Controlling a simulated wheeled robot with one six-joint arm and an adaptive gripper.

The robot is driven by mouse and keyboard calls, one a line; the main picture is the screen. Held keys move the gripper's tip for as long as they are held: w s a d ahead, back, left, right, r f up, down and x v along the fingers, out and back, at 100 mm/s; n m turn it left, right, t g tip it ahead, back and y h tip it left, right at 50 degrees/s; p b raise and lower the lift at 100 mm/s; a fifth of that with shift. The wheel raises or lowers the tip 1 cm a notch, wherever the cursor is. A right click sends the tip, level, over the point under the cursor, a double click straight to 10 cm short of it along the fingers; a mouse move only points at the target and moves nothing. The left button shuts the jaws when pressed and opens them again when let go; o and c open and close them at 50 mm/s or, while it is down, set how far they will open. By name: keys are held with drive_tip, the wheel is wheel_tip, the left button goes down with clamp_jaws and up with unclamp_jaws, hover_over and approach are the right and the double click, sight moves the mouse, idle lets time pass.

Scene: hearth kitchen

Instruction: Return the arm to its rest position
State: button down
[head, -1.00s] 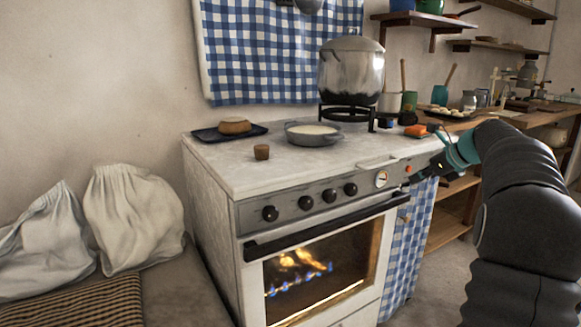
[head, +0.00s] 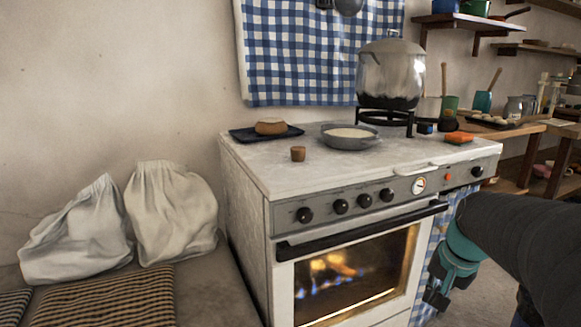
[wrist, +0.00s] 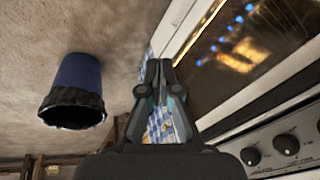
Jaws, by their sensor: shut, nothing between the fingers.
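My gripper (head: 437,294) hangs low at the lower right of the head view, in front of the stove's right end and beside the blue checked cloth under the counter. It points downward from my dark arm and its teal wrist. In the wrist view my gripper (wrist: 157,66) has its fingers together and holds nothing. The stove (head: 348,243) is white, with a grey knob panel and a glowing oven window. In the wrist view the oven door (wrist: 240,50) and the knobs lie to the right of the fingers.
White sacks (head: 172,212) sit at left. A dark blue cylinder (wrist: 76,90) shows in the wrist view.

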drive_tip(key=s+a+n+t, duration=0.2)
drive_tip(key=s+a+n, duration=0.5)
drive_tip(key=s+a, duration=0.5)
drive_tip(key=shift+s+a+r, duration=0.15)
drive_tip(key=shift+s+a, duration=0.1)
drive_tip(key=shift+s, duration=1.4)
